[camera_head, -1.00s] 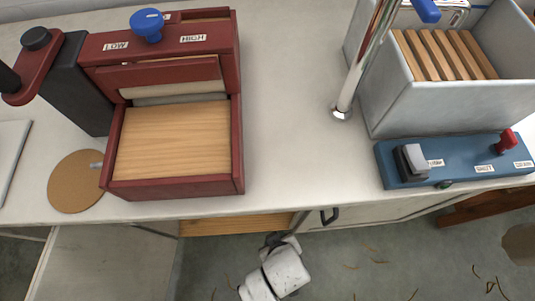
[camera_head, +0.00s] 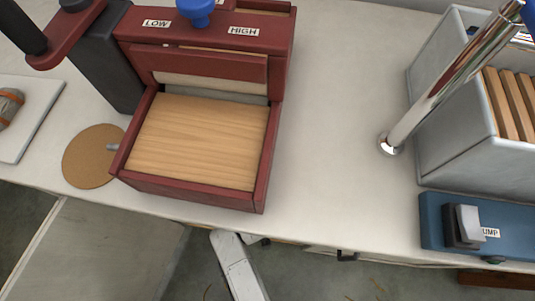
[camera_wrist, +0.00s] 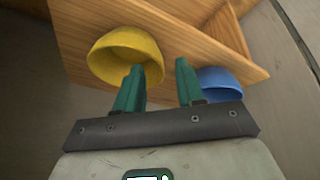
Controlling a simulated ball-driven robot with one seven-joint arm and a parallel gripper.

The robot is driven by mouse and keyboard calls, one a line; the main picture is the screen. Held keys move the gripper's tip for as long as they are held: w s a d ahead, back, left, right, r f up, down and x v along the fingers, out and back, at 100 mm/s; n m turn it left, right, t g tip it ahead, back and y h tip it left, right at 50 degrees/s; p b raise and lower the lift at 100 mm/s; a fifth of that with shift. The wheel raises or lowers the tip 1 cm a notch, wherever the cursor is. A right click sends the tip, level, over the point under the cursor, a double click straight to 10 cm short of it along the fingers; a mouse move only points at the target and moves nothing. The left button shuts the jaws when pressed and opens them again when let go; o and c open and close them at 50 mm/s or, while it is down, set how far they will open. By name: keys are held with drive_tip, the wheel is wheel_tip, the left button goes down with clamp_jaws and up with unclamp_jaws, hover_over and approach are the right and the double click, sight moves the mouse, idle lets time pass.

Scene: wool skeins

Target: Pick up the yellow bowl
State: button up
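The yellow bowl (camera_wrist: 126,55) shows in the wrist view, at the upper left, on a wooden shelf (camera_wrist: 185,45). My gripper (camera_wrist: 158,75) is open, with its two green fingers apart. The left finger overlaps the lower edge of the yellow bowl in the picture; I cannot tell whether they touch. No held thing shows between the fingers. A blue bowl (camera_wrist: 222,82) is beyond the right finger, partly hidden by it. The head view shows neither bowl and not the fingers; a white part of my arm (camera_head: 235,262) is below the counter edge.
The shelf's wooden edge and an upright wooden board (camera_wrist: 238,28) are close to the fingers. In the head view, the counter (camera_head: 330,120) above holds a red wooden box machine (camera_head: 195,140), a cork disc (camera_head: 90,158), a blue switch box (camera_head: 510,225) and a grey sink-like basin (camera_head: 470,140).

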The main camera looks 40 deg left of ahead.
drive_tip(key=shift+w+a, duration=0.15)
drive_tip(key=shift+a, duration=0.05)
drive_tip(key=b+x, duration=0.2)
drive_tip(key=x, duration=0.3)
drive_tip(key=shift+w+a, duration=0.15)
drive_tip(key=shift+a, duration=0.05)
drive_tip(key=shift+c, duration=0.4)
clamp_jaws()
